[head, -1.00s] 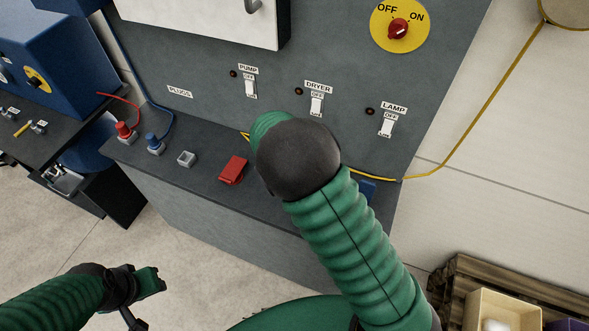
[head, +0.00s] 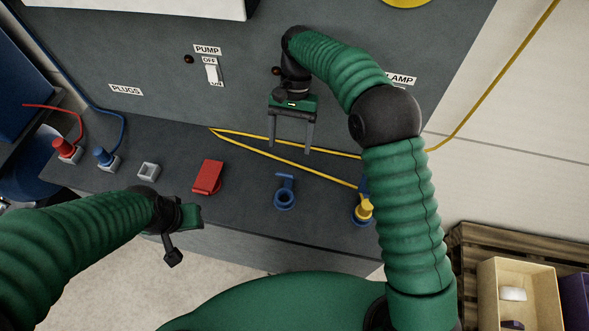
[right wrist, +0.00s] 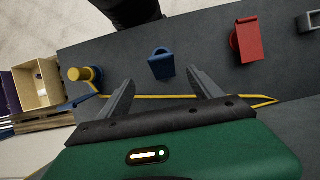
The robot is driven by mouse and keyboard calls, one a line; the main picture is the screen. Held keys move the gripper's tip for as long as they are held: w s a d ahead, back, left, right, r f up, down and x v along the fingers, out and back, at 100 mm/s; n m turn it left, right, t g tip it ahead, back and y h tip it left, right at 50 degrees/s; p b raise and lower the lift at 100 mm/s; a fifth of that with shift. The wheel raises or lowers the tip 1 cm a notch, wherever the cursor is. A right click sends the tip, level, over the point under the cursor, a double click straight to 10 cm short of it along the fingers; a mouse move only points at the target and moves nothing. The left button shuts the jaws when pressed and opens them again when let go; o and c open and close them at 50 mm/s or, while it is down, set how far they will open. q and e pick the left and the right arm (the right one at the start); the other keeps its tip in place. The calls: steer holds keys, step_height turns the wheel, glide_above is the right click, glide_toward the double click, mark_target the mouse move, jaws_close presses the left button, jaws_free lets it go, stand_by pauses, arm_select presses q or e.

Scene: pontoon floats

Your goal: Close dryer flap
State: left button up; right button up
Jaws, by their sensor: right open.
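A blue socket (head: 284,199) on the dark counter has a blue flap (head: 286,180) standing up at its back, leaving the round opening uncovered. The socket and flap also show ahead of the fingers in the right wrist view (right wrist: 162,65). The DRYER label and switch are hidden behind my right arm. My right gripper (head: 289,147) is open and empty, pointing down, on the wall side of the blue flap and apart from it. My left gripper (head: 184,222) hangs over the front counter edge at left; its jaws are unclear.
A red flap (head: 208,177) stands left of the blue socket. A yellow plug (head: 363,209) with its cable (head: 270,157) is at the right; the cable runs beneath my right gripper. Grey (head: 148,171), blue (head: 105,158) and red (head: 66,150) fittings line the left. Bins (head: 540,290) stand lower right.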

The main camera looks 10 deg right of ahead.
mark_target(285, 175)
steer(key=p+x, duration=0.3)
steer(key=x, duration=0.8)
steer(key=shift+s+a, duration=0.1)
steer(key=shift+a, duration=0.1)
steer(key=shift+s+f, duration=0.1)
steer(key=shift+f, duration=0.35)
arm_select(q)
steer(key=v, duration=0.3)
steer(key=shift+w+a+r, duration=0.15)
steer(key=shift+w+r, duration=0.05)
steer(key=shift+r, duration=0.1)
arm_select(e)
steer(key=shift+c, duration=0.2)
steer(key=shift+a, duration=0.15)
steer(key=c, duration=0.5)
arm_select(q)
steer(key=shift+a, duration=0.1)
arm_select(e)
steer(key=shift+r, duration=0.1)
jaws_close()
